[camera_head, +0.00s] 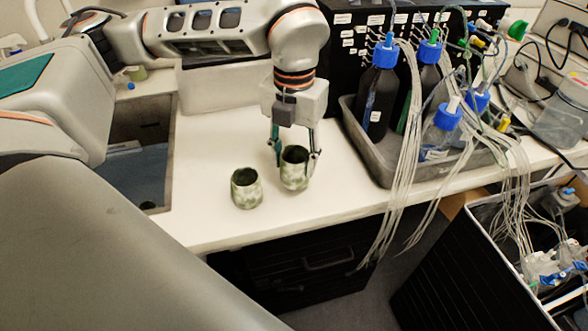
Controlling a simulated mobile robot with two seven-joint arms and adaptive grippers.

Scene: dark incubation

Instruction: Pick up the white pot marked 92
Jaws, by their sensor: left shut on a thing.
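Two small open-topped pots with a mottled green and white surface are at the white bench. My left gripper (296,160) points down with one finger on each side of the right pot (294,180) and is shut on it. That pot is upright; I cannot tell whether its base touches the bench. The other pot (247,194) stands upright just left of it, apart from the gripper. No 92 mark is readable on either pot. My right gripper is not in view.
A grey tray (366,150) with blue-capped bottles (376,95) and many hanging tubes stands to the right. A sink (140,170) is sunk into the bench (215,225) at left. The bench's front edge is close to the pots. A black case (480,270) is at lower right.

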